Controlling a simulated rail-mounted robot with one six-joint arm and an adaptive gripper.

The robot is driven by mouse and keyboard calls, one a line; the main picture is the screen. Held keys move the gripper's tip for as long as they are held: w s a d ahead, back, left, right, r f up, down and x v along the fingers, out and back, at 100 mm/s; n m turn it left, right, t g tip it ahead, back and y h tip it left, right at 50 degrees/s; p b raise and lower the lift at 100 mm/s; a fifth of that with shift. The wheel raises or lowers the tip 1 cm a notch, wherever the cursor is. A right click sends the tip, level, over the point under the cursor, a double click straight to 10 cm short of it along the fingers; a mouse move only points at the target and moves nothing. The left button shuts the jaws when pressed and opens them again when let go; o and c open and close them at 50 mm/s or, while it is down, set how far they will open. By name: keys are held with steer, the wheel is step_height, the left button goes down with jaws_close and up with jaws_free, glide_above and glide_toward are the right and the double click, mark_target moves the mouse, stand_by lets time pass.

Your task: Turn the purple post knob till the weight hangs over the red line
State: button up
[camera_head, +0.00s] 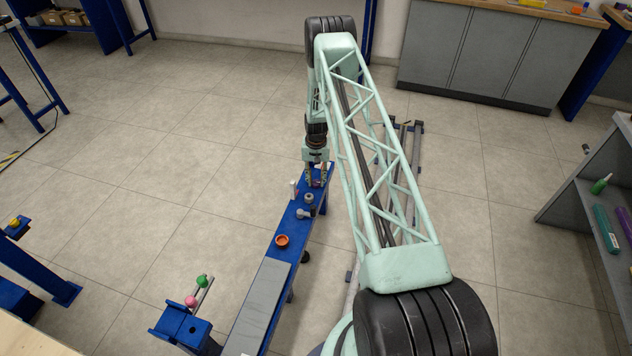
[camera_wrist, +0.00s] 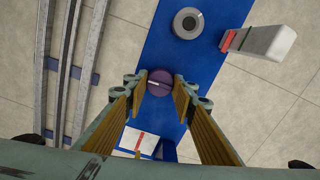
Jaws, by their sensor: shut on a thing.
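The purple knob (camera_wrist: 158,82), round with a pale line across its top, sits on the blue bench in the wrist view. My gripper (camera_wrist: 159,90) has one finger at each side of it and is shut on it. In the head view my gripper (camera_head: 316,180) points down at the bench's far end and mostly hides the knob. A white plate with a red line (camera_wrist: 140,143) shows between the fingers, partly hidden. A white block with red and dark marks (camera_wrist: 262,43) stands at the bench's right edge. I cannot make out the hanging weight.
A grey round piece (camera_wrist: 187,22) stands on the bench near the knob. An orange bowl (camera_head: 282,241) and a grey mat (camera_head: 261,302) lie on the bench nearer me. Pink and green balls (camera_head: 197,291) are at the lower left. Grey rails (camera_wrist: 75,80) run beside the bench.

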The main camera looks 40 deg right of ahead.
mark_target(316, 181)
steer(key=o, duration=0.8)
steer(key=shift+o, duration=0.2)
steer(key=shift+r, duration=0.1)
step_height(316, 181, up, 12)
stand_by(0.7)
stand_by(0.3)
